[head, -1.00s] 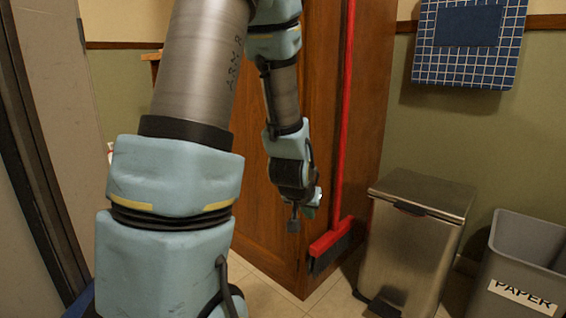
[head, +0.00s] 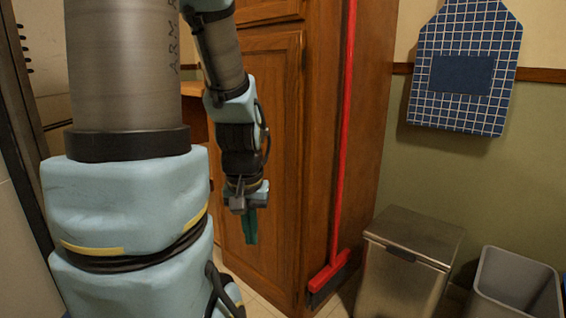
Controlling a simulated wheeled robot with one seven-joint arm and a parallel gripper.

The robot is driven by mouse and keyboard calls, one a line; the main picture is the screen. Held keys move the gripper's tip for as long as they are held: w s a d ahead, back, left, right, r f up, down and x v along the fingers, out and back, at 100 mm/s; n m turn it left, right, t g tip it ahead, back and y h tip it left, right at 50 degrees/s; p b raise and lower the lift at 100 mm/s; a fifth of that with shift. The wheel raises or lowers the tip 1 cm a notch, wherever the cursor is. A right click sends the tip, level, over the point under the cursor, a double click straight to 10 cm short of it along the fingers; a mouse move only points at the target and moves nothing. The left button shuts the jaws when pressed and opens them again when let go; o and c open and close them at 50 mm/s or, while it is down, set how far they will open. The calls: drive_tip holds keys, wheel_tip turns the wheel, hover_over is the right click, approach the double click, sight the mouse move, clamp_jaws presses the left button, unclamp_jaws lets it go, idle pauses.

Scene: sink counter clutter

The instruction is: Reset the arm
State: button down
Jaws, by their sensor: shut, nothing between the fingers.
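My gripper (head: 250,228) hangs at the end of my arm, left of the middle of the head view, pointing down. Its fingers are shut with nothing held between them. Behind it is the brown wooden cabinet (head: 285,130), and the gripper appears apart from it. My thick upper arm fills the left part of the view and hides what lies behind it.
A red broom (head: 342,140) leans along the cabinet's right edge. A metal pedal bin (head: 405,275) and a grey bin (head: 515,285) stand at the lower right. A blue checked apron (head: 465,75) hangs on the green wall. A little tiled floor shows below the cabinet.

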wheel_tip(320, 180, up, 26)
drive_tip(key=p, duration=2.3)
drive_tip(key=shift+p, duration=0.35)
drive_tip(key=c, duration=1.6)
unclamp_jaws()
